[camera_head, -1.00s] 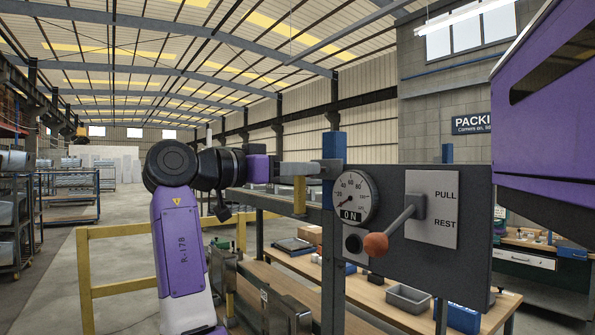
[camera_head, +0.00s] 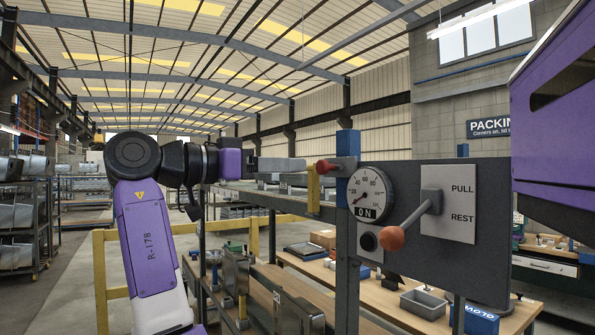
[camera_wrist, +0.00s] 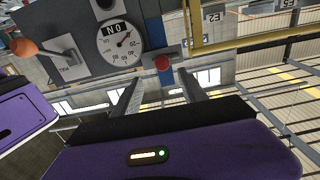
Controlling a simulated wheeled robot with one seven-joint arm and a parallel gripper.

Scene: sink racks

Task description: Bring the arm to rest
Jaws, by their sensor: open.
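My gripper (camera_head: 303,164) is at the end of my purple and black arm, left of the grey control panel (camera_head: 440,262). In the wrist view its two grey fingers (camera_wrist: 159,78) are apart with nothing between them. A red knob (camera_head: 324,167) on a grey box at the blue-topped post is just beyond the fingertips. It also shows in the wrist view (camera_wrist: 161,62), ahead of the fingers and apart from them.
The panel carries a round gauge (camera_head: 370,193) above an ON label, and a lever with an orange knob (camera_head: 391,238) beside PULL and REST. A yellow rail (camera_head: 100,280) stands behind my arm. A workbench (camera_head: 385,300) with bins lies below. A purple cabinet (camera_head: 560,120) hangs at right.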

